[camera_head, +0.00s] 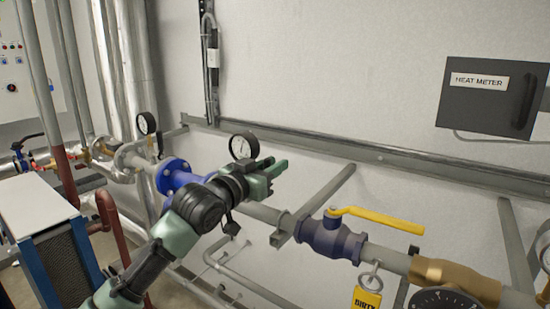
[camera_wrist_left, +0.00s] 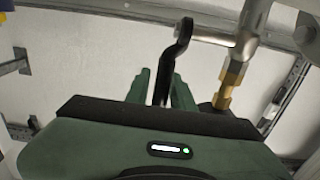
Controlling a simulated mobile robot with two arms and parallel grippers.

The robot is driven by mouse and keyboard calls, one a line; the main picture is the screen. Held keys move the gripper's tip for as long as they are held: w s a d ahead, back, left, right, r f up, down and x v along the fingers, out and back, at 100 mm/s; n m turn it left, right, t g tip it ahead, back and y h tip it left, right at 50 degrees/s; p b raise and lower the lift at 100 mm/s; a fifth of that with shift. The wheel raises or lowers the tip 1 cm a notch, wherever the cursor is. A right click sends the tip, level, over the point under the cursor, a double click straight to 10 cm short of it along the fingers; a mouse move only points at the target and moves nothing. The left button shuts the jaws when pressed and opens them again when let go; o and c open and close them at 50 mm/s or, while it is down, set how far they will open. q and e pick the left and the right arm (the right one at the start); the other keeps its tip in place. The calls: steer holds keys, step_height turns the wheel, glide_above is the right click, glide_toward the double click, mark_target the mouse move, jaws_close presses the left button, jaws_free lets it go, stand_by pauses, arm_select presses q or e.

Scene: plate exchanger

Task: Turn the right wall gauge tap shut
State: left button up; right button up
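The right wall gauge (camera_head: 243,146) is a round white dial with a black rim on the pipe by the wall. Its tap handle, a black lever (camera_wrist_left: 170,68), shows in the left wrist view, joined to a silver stem with a brass fitting (camera_wrist_left: 232,82). My left gripper (camera_head: 273,167), with green fingers, is just right of and below the dial. In the left wrist view its fingers (camera_wrist_left: 160,85) stand apart on either side of the lever, with a narrow gap showing. In the head view the gripper hides the tap. My right gripper is not in view.
A second gauge (camera_head: 146,123) stands further left. A blue flange (camera_head: 174,175) is left of my arm. A valve with a yellow lever (camera_head: 380,217) and a brass strainer (camera_head: 455,278) are on the pipe to the right. A grey heat meter box (camera_head: 490,105) hangs on the wall.

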arm_select(q)
steer(key=shift+w+d, duration=0.15)
steer(key=shift+w, duration=0.15)
jaws_close()
stand_by(1.3)
